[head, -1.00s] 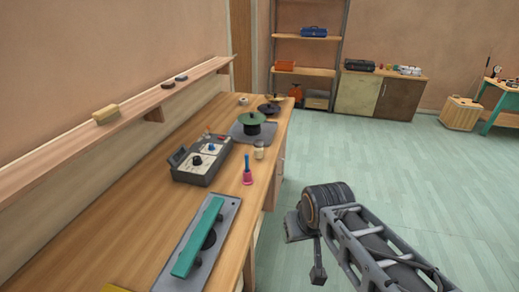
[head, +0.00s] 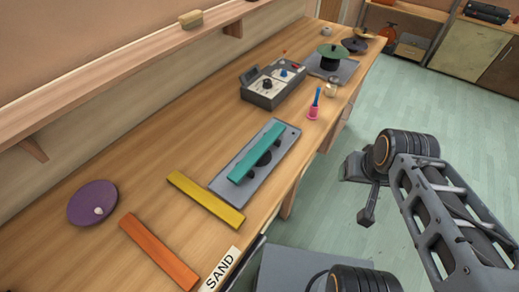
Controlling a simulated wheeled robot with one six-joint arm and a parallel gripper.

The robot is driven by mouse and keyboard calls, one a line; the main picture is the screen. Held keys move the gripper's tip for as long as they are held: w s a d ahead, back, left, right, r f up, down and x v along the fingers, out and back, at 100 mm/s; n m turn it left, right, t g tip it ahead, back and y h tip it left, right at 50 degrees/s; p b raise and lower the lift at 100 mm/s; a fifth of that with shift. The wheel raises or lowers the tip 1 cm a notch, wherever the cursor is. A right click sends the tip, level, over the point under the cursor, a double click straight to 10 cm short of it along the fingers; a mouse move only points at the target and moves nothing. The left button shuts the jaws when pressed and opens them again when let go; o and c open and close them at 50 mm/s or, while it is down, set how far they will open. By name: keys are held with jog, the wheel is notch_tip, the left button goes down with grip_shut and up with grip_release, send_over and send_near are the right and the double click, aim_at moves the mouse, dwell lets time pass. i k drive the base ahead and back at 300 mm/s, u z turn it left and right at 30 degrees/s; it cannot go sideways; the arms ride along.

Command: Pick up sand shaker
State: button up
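A white label reading SAND (head: 220,269) is at the front edge of the wooden workbench, at the bottom of the head view. No shaker shows beside it within the frame. A small pale jar (head: 330,90) stands near the bench's front edge, beyond the pink bell; I cannot tell whether it is the sand shaker. The end of my arm with my gripper (head: 362,188) hangs over the floor to the right of the bench, apart from everything on it. Its fingers are too unclear to tell whether they are open.
The bench holds an orange bar (head: 158,252), a yellow bar (head: 206,200), a teal bar (head: 257,152) on a grey plate, a purple disc (head: 93,203), a pink bell with blue handle (head: 314,107), a control box (head: 273,84) and a green lidded pot (head: 332,56). Open floor lies right.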

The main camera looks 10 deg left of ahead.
aim_at(333, 81)
jog(key=z, duration=1)
jog(key=i, duration=3.2)
jog(key=u, duration=5.6)
